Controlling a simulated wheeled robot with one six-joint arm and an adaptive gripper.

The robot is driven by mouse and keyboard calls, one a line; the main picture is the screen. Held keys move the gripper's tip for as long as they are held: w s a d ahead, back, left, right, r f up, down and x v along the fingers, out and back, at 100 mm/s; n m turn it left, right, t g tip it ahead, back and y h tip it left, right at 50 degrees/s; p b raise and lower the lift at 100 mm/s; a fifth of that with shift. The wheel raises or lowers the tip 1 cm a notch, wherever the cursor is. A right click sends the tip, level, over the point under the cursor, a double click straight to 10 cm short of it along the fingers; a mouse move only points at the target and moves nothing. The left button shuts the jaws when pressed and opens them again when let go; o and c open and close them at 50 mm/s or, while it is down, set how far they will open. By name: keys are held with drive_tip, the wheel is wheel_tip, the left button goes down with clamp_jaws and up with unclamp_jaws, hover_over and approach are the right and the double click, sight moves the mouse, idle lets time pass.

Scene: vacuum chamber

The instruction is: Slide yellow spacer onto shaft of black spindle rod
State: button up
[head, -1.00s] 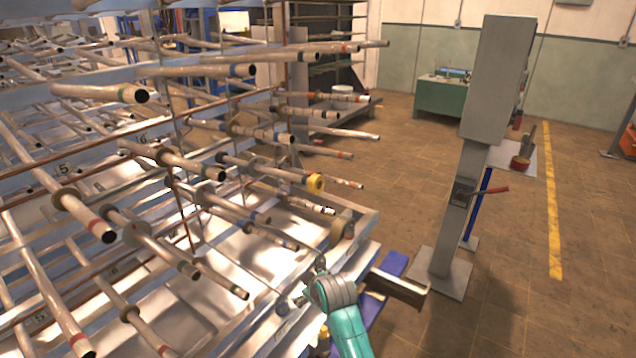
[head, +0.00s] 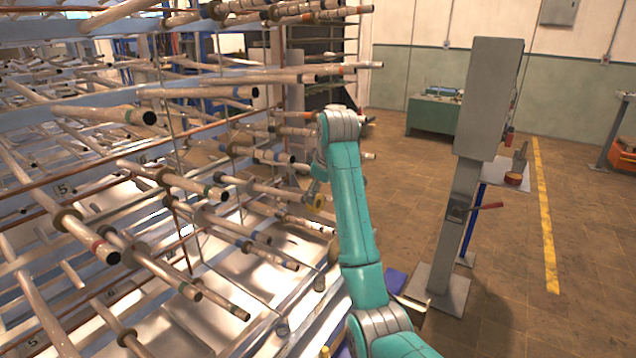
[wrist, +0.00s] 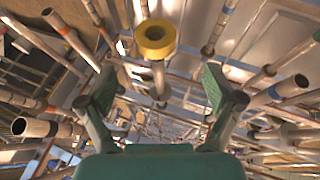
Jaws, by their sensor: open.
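The yellow spacer (wrist: 155,38) is a thick ring with a dark centre, at the top middle of the wrist view. It sits at the end of a pale rod (wrist: 158,78); how far the rod passes into it is unclear. In the head view the spacer (head: 318,201) is small, just left of my arm. My gripper (wrist: 156,86) is open and empty, with its green-padded fingers wide apart on either side of that rod and the spacer beyond them in the picture. I cannot single out a black spindle rod.
Many pale rods with coloured bands, such as this one (head: 105,115), jut from the rack on the left, crowding around my gripper. A grey post (head: 455,210) stands to the right of my arm. The floor (head: 500,250) beyond it is mostly open.

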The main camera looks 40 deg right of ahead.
sight(315, 203)
drive_tip(key=x, duration=1)
drive_tip(key=shift+w+d+r, duration=0.15)
drive_tip(key=shift+w, duration=0.05)
drive_tip(key=shift+c, duration=0.2)
